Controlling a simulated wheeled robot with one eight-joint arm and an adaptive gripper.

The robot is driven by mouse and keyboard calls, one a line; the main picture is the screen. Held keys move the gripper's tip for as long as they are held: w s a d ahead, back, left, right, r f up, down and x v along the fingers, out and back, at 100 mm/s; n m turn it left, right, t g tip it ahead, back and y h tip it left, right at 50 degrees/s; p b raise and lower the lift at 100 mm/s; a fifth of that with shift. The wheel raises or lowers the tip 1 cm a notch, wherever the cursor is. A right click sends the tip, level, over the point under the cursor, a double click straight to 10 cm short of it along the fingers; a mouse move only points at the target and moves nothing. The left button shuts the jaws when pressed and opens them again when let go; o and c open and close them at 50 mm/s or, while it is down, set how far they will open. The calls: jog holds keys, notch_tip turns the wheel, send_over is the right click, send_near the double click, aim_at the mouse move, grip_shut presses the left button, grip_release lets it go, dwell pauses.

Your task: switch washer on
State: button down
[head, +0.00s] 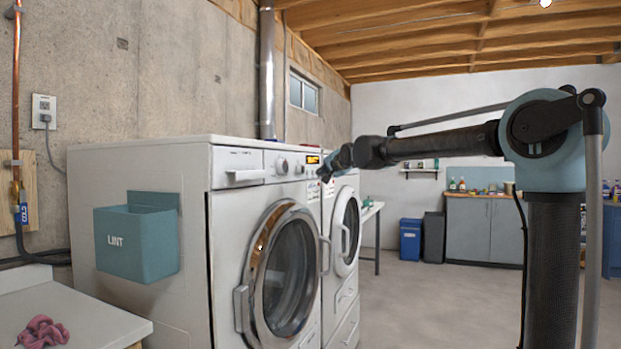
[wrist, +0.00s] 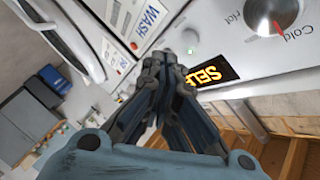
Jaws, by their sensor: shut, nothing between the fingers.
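The white washer (head: 225,220) stands at centre left in the head view, its round glass door closed. Its control panel has a dial (head: 282,165) and a lit orange display (head: 313,160). My gripper (head: 325,173) is at the right end of this panel, shut and empty. In the wrist view the shut fingertips (wrist: 170,60) are at a small round button (wrist: 190,37) beside the display (wrist: 214,74), which shows orange letters, partly hidden by a finger. A small green light shows by the button. I cannot tell whether the fingertips touch the button.
A second white front-loading machine (head: 344,225) stands right beside the washer. A teal lint bin (head: 137,243) hangs on the washer's left side. A pink cloth (head: 43,331) lies on a counter at lower left. The floor beyond is open.

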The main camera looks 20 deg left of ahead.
jog(key=shift+s+d, duration=0.15)
jog(key=shift+d, duration=1.9)
jog(key=s+d+f+n+g+h, duration=0.1)
jog(key=s+d+f+h, duration=0.1)
jog(key=s+d+f, duration=0.5)
jog(key=s+d+f+g+h, duration=0.1)
jog(key=s+d+f+h, duration=0.15)
jog(key=d+f, duration=0.85)
jog(key=s+d+f+n+g+h, duration=0.15)
jog(key=s+d+f, duration=0.35)
jog(key=d, duration=0.8)
jog(key=s+d+f+g+h, duration=0.1)
jog(key=s+d+f+g, duration=0.1)
jog(key=s+d+f, duration=0.4)
jog(key=s+d+f+g+h, duration=0.1)
jog(key=s+d+f+g, duration=0.1)
jog(key=s+d+f, duration=0.4)
jog(key=s+d+f+n+g+h, duration=0.1)
jog(key=s+d+f, duration=0.5)
jog(key=s+f, duration=0.7)
jog(key=shift+s+g+h, duration=0.45)
jog(key=shift+s+h, duration=0.15)
jog(key=shift+s, duration=0.55)
